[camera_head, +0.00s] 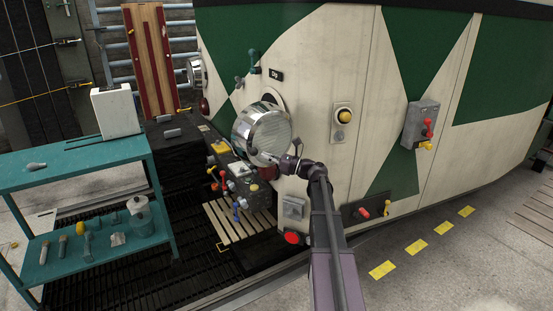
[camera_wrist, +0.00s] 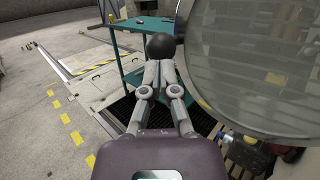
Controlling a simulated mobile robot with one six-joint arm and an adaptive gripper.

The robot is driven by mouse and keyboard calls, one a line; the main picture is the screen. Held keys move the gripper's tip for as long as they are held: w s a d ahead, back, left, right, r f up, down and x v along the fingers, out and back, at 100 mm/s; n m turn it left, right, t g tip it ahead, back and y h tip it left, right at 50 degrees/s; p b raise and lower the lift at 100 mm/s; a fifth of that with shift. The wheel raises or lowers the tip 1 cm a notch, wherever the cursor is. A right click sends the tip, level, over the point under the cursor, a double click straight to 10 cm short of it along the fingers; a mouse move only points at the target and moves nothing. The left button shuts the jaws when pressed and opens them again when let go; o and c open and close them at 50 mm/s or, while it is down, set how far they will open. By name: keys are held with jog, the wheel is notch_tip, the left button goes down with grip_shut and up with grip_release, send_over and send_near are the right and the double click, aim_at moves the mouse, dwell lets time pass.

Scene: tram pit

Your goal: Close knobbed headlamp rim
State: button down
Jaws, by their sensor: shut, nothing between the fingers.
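The headlamp (camera_head: 262,130) is a large round chrome-edged lamp with a ribbed glass face on the cream and green tram front. Part of a pale ring shows behind its upper right edge. In the wrist view the round glass and rim (camera_wrist: 262,70) fill the right side. A dark ball knob (camera_wrist: 160,45) shows just beyond my fingertips; I cannot tell whether they touch it. My gripper (camera_head: 258,155) is at the lamp's lower right edge in the head view. In the wrist view my gripper (camera_wrist: 158,66) has its fingers together, with nothing between them.
A teal shelf cart (camera_head: 85,165) with tools stands at the left. A second chrome lamp (camera_head: 195,72) is farther left on the tram. A dark coupler block with coloured levers (camera_head: 232,185) sits below the headlamp. Control boxes (camera_head: 420,124) are on the tram's right.

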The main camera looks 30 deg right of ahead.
jog(key=shift+w+a+r, duration=0.1)
jog(key=shift+w+a, duration=0.3)
dwell(0.4)
